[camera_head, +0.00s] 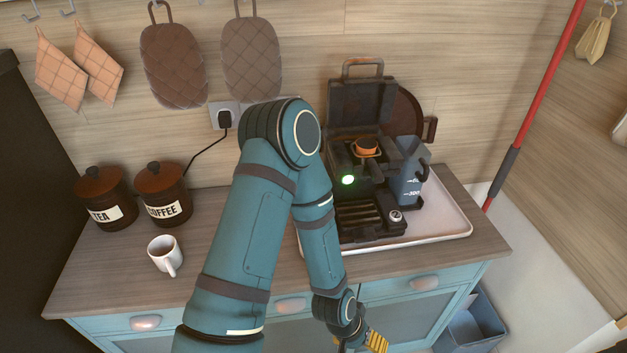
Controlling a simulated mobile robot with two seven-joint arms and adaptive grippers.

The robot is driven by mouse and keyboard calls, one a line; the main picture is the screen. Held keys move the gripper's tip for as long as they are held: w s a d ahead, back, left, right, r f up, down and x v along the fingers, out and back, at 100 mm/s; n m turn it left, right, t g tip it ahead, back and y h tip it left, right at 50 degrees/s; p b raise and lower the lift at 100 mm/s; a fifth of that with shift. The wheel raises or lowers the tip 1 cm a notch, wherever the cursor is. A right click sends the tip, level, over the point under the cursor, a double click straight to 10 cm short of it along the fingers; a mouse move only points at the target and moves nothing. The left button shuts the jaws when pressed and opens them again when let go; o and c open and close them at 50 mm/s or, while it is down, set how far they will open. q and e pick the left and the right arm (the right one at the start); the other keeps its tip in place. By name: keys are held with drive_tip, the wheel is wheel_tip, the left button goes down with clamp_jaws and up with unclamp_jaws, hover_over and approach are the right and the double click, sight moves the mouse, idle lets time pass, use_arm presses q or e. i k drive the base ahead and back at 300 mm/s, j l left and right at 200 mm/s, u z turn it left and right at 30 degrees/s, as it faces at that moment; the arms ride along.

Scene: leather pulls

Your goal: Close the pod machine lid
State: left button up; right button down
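The black pod machine (375,215) stands on the worktop right of the middle. Its lid (362,103) is raised upright at the back, with a metal handle (362,62) on top. An orange and dark round piece (366,147) shows in the opening under the lid. A green light (348,180) glows on the front. My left gripper (374,342) is at the bottom edge, below the worktop front and well away from the lid. Only part of its yellow-striped finger shows, so its opening is hidden. My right gripper is not in view.
The machine stands on a white tray (452,226), with a blue-grey jug or tank (408,175) at its right. A white mug (163,253), a tea canister (103,197) and a coffee canister (163,192) stand left. My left arm crosses in front of the worktop's middle.

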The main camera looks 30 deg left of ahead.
sight(367, 100)
drive_tip(key=u, duration=0.75)
drive_tip(key=l, duration=0.15)
